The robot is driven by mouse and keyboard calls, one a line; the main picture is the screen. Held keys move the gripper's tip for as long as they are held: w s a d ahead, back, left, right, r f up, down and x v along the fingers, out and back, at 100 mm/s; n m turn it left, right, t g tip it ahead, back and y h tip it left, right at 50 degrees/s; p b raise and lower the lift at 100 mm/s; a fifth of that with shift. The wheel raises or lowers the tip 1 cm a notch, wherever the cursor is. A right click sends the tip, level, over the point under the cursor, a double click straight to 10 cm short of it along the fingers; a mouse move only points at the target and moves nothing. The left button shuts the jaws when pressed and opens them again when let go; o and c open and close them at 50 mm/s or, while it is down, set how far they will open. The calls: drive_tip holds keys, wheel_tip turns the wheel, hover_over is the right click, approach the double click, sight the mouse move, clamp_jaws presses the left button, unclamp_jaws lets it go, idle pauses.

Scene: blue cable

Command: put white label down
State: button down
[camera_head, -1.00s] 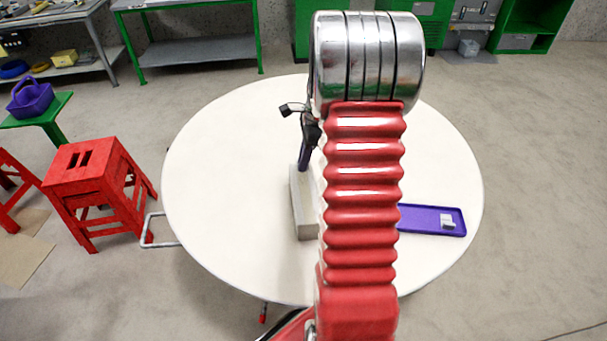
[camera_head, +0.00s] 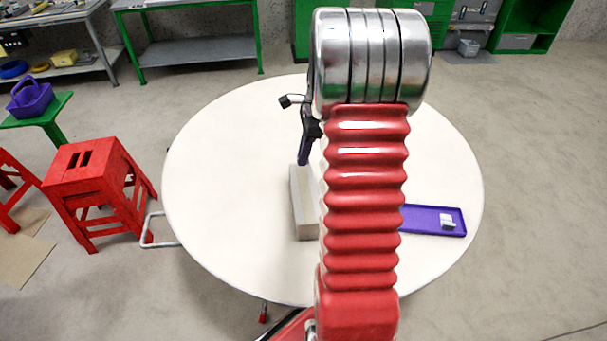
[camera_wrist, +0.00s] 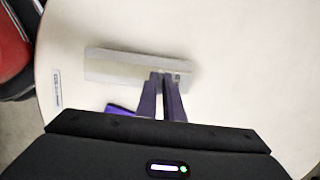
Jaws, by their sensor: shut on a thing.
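My gripper (camera_head: 303,162) points down over a long pale grey block (camera_head: 303,215) on the round white table. The block also shows in the wrist view (camera_wrist: 110,68), where the purple fingers of my gripper (camera_wrist: 161,76) are close together at its right part. A small pale piece with dark marks, seemingly the white label (camera_wrist: 179,76), shows at the fingertips, mostly hidden by them. My gripper is shut on it. I cannot tell whether it touches the block.
A purple tray (camera_head: 420,219) with a small white item (camera_head: 447,221) lies right of my arm, partly hidden. A small marked strip (camera_wrist: 57,89) lies near the table edge in the wrist view. The table's left side is clear. A red stool (camera_head: 90,180) stands left.

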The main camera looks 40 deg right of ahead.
drive_tip(key=shift+a, duration=0.1)
drive_tip(key=w+a+n+g, duration=0.1)
drive_tip(key=w+a+n, duration=0.2)
drive_tip(key=a+n, duration=0.5)
drive_tip(key=w+a+f+n+g+h, duration=0.1)
drive_tip(key=w+a+n, duration=0.3)
drive_tip(key=a+n, duration=0.4)
drive_tip(key=w+a+n+g, duration=0.1)
drive_tip(key=w+a+n, duration=0.2)
drive_tip(key=a+n, duration=0.5)
drive_tip(key=a, duration=0.7)
drive_tip(key=shift+w+f+n+h, duration=0.2)
drive_tip(key=shift+w+n+h, duration=0.15)
drive_tip(key=shift+n+h, duration=0.05)
drive_tip(key=shift+a, duration=0.2)
